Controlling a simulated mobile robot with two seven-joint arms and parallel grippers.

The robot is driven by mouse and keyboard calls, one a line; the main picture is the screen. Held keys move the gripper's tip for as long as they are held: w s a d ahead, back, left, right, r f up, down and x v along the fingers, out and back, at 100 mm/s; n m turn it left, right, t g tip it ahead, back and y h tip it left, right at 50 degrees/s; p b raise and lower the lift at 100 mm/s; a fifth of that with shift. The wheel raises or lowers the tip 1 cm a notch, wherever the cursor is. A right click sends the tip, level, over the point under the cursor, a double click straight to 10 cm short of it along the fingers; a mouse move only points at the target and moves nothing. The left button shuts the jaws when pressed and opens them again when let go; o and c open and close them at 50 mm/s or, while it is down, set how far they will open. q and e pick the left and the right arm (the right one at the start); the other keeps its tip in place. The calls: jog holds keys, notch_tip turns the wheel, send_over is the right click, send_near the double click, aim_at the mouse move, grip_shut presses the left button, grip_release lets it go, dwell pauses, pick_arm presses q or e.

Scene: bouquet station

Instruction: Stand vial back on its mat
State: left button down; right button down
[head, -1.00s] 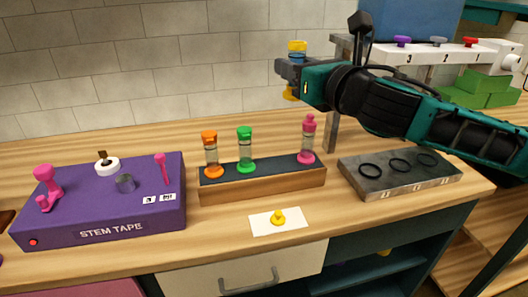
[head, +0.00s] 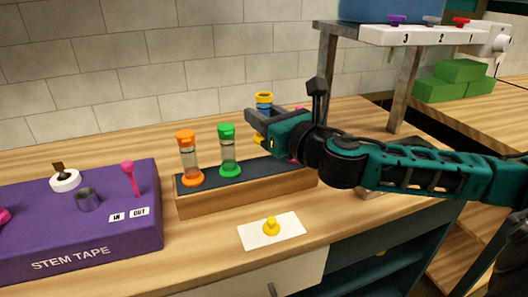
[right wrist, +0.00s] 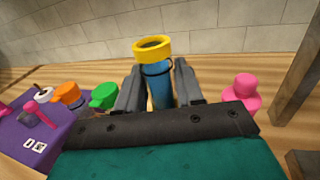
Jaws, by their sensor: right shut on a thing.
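My right gripper (head: 258,120) is shut on a vial (head: 264,100) with a yellow collar and blue body, which also shows in the right wrist view (right wrist: 158,80). It holds the vial upright, above the dark mat (head: 207,178) on the wooden block, to the right of the green vial. An orange vial (head: 189,160) and a green vial (head: 228,152) stand on the mat's left part. A pink vial, mostly hidden by my gripper in the head view, shows at the right in the right wrist view (right wrist: 242,95). My left gripper is not in view.
A white card (head: 255,234) with a yellow knob (head: 271,226) lies in front of the block. The purple stem tape box (head: 60,222) stands at left. A raised shelf with numbered knobs (head: 420,36) and green blocks (head: 455,80) are at right.

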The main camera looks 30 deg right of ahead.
jog(key=shift+f, duration=0.8)
notch_tip(320, 180, down, 4)
jog(key=shift+r+b, duration=0.2)
jog(key=shift+b, duration=0.6)
jog(key=shift+f, duration=0.3)
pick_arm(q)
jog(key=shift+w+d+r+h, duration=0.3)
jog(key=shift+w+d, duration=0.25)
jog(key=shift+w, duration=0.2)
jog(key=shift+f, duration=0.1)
pick_arm(e)
jog(key=c, duration=1.2)
grip_release()
jog(key=shift+f, duration=0.2)
jog(key=o, duration=0.5)
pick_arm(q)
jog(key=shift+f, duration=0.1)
